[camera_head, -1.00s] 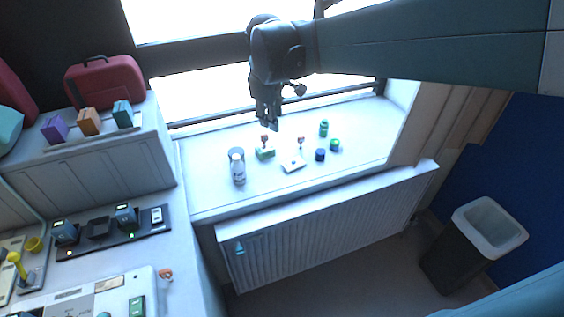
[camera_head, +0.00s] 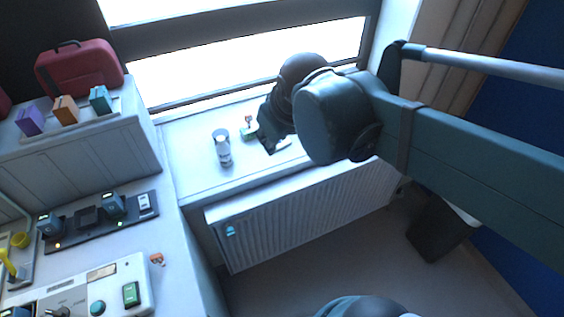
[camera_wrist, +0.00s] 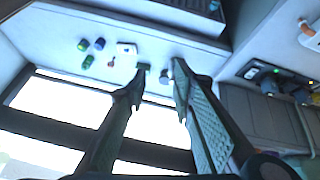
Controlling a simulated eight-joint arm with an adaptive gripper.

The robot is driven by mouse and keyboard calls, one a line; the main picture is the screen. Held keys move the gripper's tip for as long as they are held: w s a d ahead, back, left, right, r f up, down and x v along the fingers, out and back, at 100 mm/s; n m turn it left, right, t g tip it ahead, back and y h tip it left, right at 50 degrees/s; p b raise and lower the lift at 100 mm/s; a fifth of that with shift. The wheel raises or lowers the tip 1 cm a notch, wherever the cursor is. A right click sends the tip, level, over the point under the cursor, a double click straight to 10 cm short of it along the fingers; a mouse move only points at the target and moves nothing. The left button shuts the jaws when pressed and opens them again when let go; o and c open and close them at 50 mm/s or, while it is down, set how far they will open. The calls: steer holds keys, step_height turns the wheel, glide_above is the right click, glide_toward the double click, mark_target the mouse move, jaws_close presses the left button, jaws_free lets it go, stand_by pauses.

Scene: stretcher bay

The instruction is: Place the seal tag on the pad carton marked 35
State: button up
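My gripper (camera_head: 272,148) is over the windowsill, partly hidden by my own arm. In the wrist view its two fingers (camera_wrist: 154,76) are spread apart with nothing held between them. A small green block (camera_head: 249,133) with a brown knob-like piece (camera_head: 248,119) stands on the sill just left of the gripper. In the wrist view a white flat piece (camera_wrist: 127,49) and a small reddish piece (camera_wrist: 110,62) lie left of the fingers. Purple (camera_head: 31,121), orange (camera_head: 65,110) and teal (camera_head: 100,99) cartons stand on the left ledge. No number is legible; I cannot tell which piece is the seal tag.
A clear bottle (camera_head: 222,150) stands on the sill. Green (camera_wrist: 83,44) and blue (camera_wrist: 99,43) caps are farther along it. A small orange-brown piece (camera_head: 157,259) lies on the left counter beside a control panel (camera_head: 76,290). A radiator (camera_head: 300,218) hangs below the sill.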

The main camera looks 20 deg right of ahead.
steer(key=s+f+m+t, duration=0.1)
steer(key=s+f+m, duration=0.1)
steer(key=s, duration=0.4)
steer(key=shift+s+a+f+m, duration=0.15)
steer(key=shift+a+f+m, duration=0.2)
steer(key=shift+f, duration=0.3)
